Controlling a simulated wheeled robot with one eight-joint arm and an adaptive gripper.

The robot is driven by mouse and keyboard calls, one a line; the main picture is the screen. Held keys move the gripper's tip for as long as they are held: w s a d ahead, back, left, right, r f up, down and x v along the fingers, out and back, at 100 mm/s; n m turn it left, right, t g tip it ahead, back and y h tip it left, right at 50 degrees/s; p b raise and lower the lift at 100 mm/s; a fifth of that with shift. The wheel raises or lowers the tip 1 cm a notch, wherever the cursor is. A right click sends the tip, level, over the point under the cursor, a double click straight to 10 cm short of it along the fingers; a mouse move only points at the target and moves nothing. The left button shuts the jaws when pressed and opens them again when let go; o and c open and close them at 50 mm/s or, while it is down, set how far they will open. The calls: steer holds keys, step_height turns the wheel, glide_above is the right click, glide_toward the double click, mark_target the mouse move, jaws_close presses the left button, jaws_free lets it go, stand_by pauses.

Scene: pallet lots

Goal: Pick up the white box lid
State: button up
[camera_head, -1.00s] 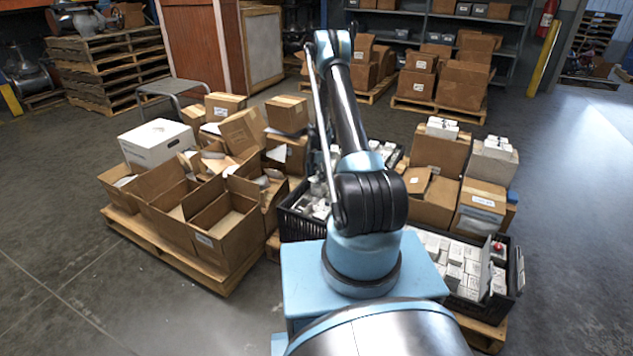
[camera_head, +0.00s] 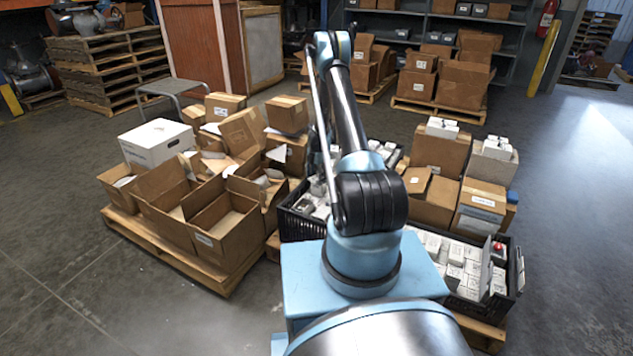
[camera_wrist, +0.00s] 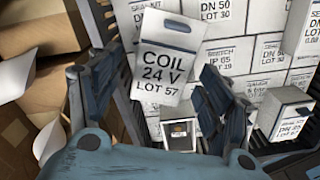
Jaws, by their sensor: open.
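A white panel or lid (camera_wrist: 166,57) printed COIL 24 V LOT 57, with a dark slot near its top edge, lies slightly tilted in the wrist view. It is over a black crate of white boxes. My gripper (camera_wrist: 160,82) is open, with one dark finger on each side of the panel's lower part. I cannot tell whether either finger touches it. In the head view my arm hides the gripper. A larger white box (camera_head: 157,143) with a closed top stands at the back left of the left pallet.
Open cardboard boxes (camera_head: 222,222) crowd the left pallet (camera_head: 180,262). Small white boxes (camera_wrist: 235,55) fill the crate around the panel. A small open box (camera_wrist: 180,131) sits below it. Stacked cartons (camera_head: 437,160) stand right of my arm.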

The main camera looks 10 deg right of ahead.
steer(key=c, duration=1)
steer(key=shift+r, duration=0.15)
